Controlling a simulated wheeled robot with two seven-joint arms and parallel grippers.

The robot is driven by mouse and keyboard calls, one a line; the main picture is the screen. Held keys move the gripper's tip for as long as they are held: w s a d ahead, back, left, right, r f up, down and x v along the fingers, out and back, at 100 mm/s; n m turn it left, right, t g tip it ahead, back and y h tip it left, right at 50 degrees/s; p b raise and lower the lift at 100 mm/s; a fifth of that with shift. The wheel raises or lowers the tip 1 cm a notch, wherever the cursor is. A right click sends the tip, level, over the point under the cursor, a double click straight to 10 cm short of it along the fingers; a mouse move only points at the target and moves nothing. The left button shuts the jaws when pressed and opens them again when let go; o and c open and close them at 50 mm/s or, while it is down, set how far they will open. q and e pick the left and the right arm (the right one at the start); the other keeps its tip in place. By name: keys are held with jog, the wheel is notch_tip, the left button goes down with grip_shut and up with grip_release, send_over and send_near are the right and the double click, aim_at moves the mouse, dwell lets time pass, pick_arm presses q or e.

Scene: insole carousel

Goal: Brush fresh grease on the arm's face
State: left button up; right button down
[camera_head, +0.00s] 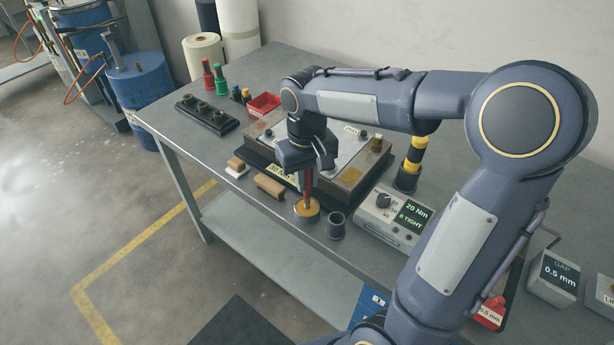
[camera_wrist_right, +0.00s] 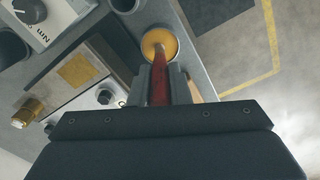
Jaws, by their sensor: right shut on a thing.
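My right gripper (camera_head: 308,168) is shut on a red-handled brush (camera_head: 308,189), which points downward. The brush's lower end is at a small round pot of yellow-orange grease (camera_head: 299,212) near the table's front edge. In the right wrist view the brush (camera_wrist_right: 158,92) runs between the fingers to the grease pot (camera_wrist_right: 150,37); its tip overlaps the yellow grease, and I cannot tell how deep it sits. A grey-topped fixture (camera_head: 345,157) with a dull gold patch (camera_head: 351,176) stands behind the gripper. Which part is the arm's face is not clear. My left gripper is out of view.
A dark empty cup (camera_head: 336,226) stands just right of the pot. A torque box (camera_head: 393,214) reading 20 Nm is further right. A wooden block (camera_head: 269,186) and a brush-like block (camera_head: 236,168) lie to the left. A red bin (camera_head: 264,105) is behind.

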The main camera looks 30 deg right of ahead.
dwell(0.3)
